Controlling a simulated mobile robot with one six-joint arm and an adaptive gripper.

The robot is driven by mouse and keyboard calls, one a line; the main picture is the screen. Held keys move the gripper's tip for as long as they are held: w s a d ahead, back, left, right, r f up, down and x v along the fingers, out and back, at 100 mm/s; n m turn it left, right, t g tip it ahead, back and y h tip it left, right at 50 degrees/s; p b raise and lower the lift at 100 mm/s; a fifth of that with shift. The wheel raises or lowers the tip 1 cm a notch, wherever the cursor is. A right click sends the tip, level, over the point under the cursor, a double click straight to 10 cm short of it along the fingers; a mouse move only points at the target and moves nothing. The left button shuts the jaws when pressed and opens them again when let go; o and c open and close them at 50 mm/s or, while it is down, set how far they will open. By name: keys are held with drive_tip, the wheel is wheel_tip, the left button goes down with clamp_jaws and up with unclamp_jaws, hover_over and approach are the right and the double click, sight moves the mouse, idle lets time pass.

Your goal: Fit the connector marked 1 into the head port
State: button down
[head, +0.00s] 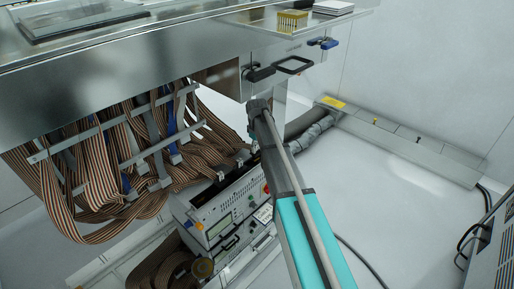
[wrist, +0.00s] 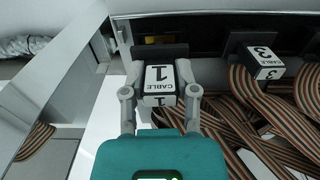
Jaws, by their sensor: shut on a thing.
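In the wrist view, the connector marked 1 (wrist: 160,82) is a block with a white "CABLE 1" label and a black part (wrist: 160,51) at its far side. My gripper (wrist: 160,88) is shut on it, one finger on each side. Striped ribbon cable shows just below the block. A dark recess (wrist: 205,30) lies beyond it; I cannot tell whether the connector touches or enters a port there. In the head view my gripper (head: 259,106) is beneath the metal test head (head: 190,62), and the connector cannot be made out.
A connector marked 3 (wrist: 266,62) with striped ribbon cable stands to the right in the wrist view. Many ribbon cables (head: 100,165) hang left of my arm. An instrument box (head: 225,215) stands below. Floor at the right (head: 400,210) is clear.

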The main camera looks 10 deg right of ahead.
drive_tip(key=shift+f+b, duration=1.25)
drive_tip(key=shift+f, duration=0.05)
idle(0.8)
drive_tip(key=shift+c, duration=1.5)
unclamp_jaws()
drive_tip(key=shift+r, duration=0.2)
